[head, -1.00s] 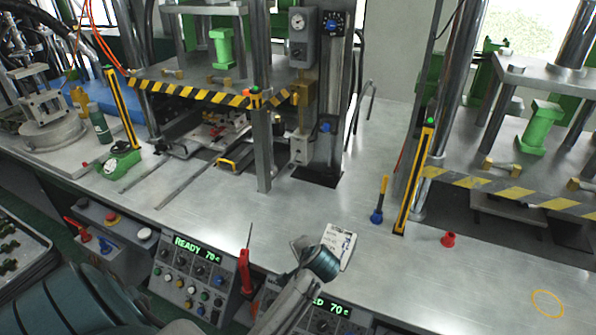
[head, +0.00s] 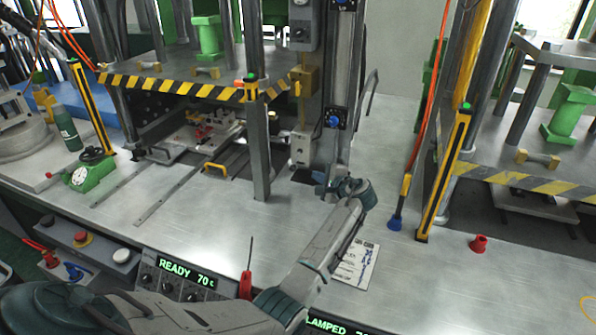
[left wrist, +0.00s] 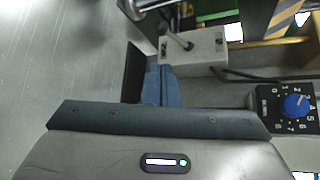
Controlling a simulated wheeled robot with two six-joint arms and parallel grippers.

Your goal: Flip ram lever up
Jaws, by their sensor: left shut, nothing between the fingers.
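A pale grey box (head: 300,147) with a small lever is mounted on the press column, beside the gripper. In the left wrist view the box (left wrist: 205,50) is at upper centre, and its short metal lever (left wrist: 178,41) sticks out toward the upper left, ending in a dark tip. My left gripper (head: 321,184) is at the foot of the column, below the box, with my wrist hiding part of it. Its blue fingers (left wrist: 160,84) are shut and empty. They point at the box's lower left, apart from the lever. My right gripper is out of view.
A blue knob on a numbered dial (left wrist: 297,104) is right of the fingers; it also shows on the column (head: 333,121). A striped press plate (head: 185,89) lies left. Open bench (head: 430,285) is at right.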

